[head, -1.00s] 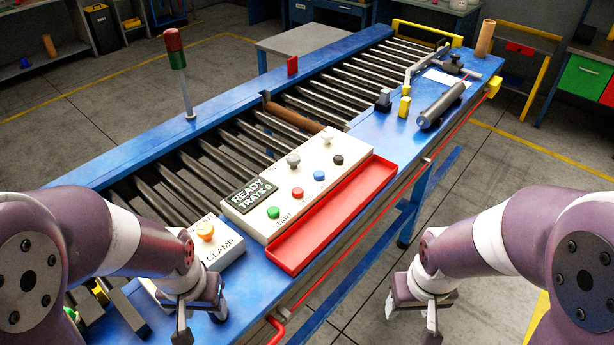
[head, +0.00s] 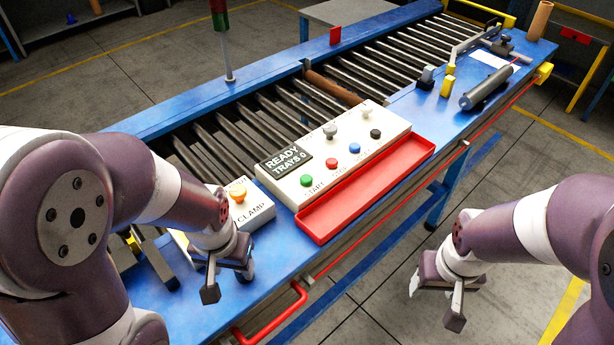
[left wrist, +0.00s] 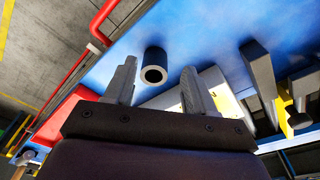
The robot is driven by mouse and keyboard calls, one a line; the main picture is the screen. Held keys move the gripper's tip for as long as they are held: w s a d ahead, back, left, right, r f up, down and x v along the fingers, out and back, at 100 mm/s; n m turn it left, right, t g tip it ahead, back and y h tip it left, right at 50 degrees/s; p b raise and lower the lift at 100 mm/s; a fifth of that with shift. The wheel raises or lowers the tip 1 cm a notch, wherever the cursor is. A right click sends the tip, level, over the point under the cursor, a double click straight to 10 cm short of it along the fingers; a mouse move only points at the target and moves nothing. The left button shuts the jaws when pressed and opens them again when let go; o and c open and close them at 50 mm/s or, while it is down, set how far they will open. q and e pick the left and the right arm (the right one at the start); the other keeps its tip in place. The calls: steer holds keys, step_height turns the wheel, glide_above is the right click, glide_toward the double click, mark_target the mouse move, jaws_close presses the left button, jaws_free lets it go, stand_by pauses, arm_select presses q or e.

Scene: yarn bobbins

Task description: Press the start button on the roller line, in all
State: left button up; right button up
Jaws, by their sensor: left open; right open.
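The green start button (head: 306,180) is on the white control panel (head: 348,150), above the printed word START. The panel's display (head: 284,159) reads READY, TRAYS 0. My left gripper (head: 228,285) is open, left of and nearer than the panel, low over the blue table in front of the CLAMP box. In the left wrist view its two fingers (left wrist: 158,88) are apart with a grey hollow cylinder (left wrist: 154,66) showing beyond and between them. My right gripper (head: 437,302) is open and empty over the floor, beyond the table's front edge.
The panel also has red (head: 332,163), blue (head: 355,148) and black (head: 376,134) buttons. A red tray (head: 368,190) lies along its front. The CLAMP box (head: 250,208) carries an orange button (head: 237,190). A light post (head: 225,50) stands behind the rollers. A red rail (head: 283,320) runs along the front edge.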

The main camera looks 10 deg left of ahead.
arm_select(q)
jaws_close()
stand_by(1.5)
